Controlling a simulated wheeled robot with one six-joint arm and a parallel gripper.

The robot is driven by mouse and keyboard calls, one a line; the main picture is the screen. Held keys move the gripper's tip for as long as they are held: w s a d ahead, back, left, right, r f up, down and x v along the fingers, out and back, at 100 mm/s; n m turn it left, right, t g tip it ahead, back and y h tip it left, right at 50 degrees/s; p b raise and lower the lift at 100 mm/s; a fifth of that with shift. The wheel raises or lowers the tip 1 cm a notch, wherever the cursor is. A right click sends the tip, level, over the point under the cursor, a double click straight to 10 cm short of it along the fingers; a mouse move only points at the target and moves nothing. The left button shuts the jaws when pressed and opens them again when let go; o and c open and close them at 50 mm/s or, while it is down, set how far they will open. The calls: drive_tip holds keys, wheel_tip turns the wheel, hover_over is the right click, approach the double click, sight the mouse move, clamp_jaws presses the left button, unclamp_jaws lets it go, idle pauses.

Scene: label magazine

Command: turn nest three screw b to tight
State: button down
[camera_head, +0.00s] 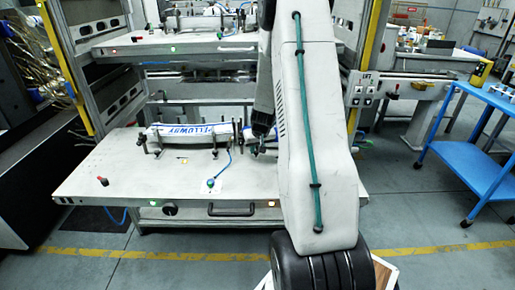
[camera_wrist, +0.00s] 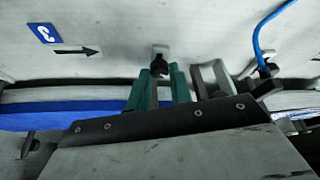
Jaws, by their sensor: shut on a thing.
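In the wrist view, the green fingers of my gripper (camera_wrist: 158,72) are closed on either side of a small black screw head (camera_wrist: 159,63) on a metal clamp. I cannot read which way the screw is set. A blue sign with a white figure (camera_wrist: 45,33), its reading unclear, and a black arrow (camera_wrist: 77,50) pointing right are on the pale plate. A white and blue label roll (camera_wrist: 60,115) lies across behind my gripper. In the head view, my gripper (camera_head: 258,150) is low over the lower tray (camera_head: 130,180), largely hidden by my arm.
A white and blue lettered roll (camera_head: 193,131) lies in clamps left of my gripper. A blue cable (camera_wrist: 262,30) runs close on the right in the wrist view. A blue cart (camera_head: 480,150) stands right.

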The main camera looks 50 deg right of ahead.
drive_tip(key=shift+w+a+m+g+h, duration=0.1)
drive_tip(key=shift+m+g+h, duration=0.25)
drive_tip(key=shift+m, duration=0.75)
drive_tip(key=shift+w+a+m+g+h, duration=0.1)
drive_tip(key=shift+m+g+h, duration=0.2)
drive_tip(key=shift+m, duration=0.8)
drive_tip(key=shift+w+m+g+h, duration=0.15)
drive_tip(key=shift+m+g, duration=0.25)
drive_tip(key=shift+m, duration=0.75)
drive_tip(key=shift+s+m+g+h, duration=0.1)
drive_tip(key=shift+m+g+h, duration=0.2)
drive_tip(key=shift+m, duration=0.85)
drive_tip(key=c, duration=1.3)
unclamp_jaws()
drive_tip(key=shift+w+a, duration=0.1)
drive_tip(key=shift+o, duration=0.2)
drive_tip(key=v, duration=0.7)
drive_tip(key=shift+r, duration=0.4)
